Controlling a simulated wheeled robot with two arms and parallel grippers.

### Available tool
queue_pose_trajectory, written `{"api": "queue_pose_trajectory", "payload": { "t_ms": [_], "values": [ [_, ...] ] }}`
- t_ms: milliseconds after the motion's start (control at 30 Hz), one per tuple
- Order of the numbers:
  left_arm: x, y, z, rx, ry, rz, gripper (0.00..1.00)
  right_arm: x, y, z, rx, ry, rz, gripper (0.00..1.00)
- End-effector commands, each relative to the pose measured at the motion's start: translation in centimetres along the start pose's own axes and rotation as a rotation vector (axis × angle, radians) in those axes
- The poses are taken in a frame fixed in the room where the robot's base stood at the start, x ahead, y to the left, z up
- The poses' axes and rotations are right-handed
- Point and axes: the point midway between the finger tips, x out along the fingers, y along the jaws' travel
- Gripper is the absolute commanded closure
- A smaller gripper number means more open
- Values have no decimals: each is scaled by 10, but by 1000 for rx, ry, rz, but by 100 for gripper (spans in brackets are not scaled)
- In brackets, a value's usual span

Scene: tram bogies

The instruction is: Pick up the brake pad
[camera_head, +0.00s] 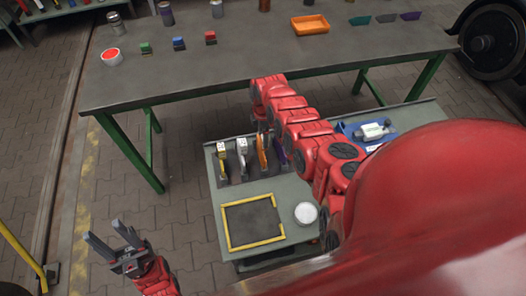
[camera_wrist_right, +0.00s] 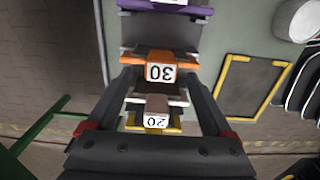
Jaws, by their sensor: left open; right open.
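Several numbered pieces that look like brake pads stand in a row on a dark patch of the grey-green cart. In the right wrist view, the orange piece marked 30 (camera_wrist_right: 160,72) lies between my open right fingers (camera_wrist_right: 160,85). A piece marked 20 (camera_wrist_right: 157,121) is nearer the palm, and a purple piece (camera_wrist_right: 165,7) is at the top edge. The orange piece also shows in the head view (camera_head: 262,158), below my right gripper (camera_head: 262,128). I cannot tell whether the fingers touch it. My left gripper (camera_head: 106,234) is open and empty, left of the cart.
The cart (camera_head: 290,190) also carries a yellow-framed dark square (camera_head: 252,222), a white round container (camera_head: 305,213) and a blue tray (camera_head: 352,131) with a device. Behind stands a long table (camera_head: 250,50) with coloured blocks, cans and an orange tray (camera_head: 310,25).

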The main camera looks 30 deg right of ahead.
Motion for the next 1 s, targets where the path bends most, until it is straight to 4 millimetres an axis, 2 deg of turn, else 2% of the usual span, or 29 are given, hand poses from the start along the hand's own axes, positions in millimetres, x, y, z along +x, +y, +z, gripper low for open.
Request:
{"api": "queue_pose_trajectory", "payload": {
  "t_ms": [67,133,467,900,933,1000],
  "values": [
    [-10,0,2,0,0,0,50,18,-2,-1,-2,-1,-5,15],
    [-17,1,3,0,0,0,50,26,-1,-1,-2,0,-1,15],
    [-17,1,3,0,0,0,50,28,-1,0,0,1,0,17],
    [-17,1,3,0,0,0,50,28,-1,0,0,1,-1,96],
    [-17,1,3,0,0,0,50,28,-1,0,0,1,-1,100],
    [-17,1,3,0,0,0,50,28,-1,0,0,1,-1,100]
  ]
}}
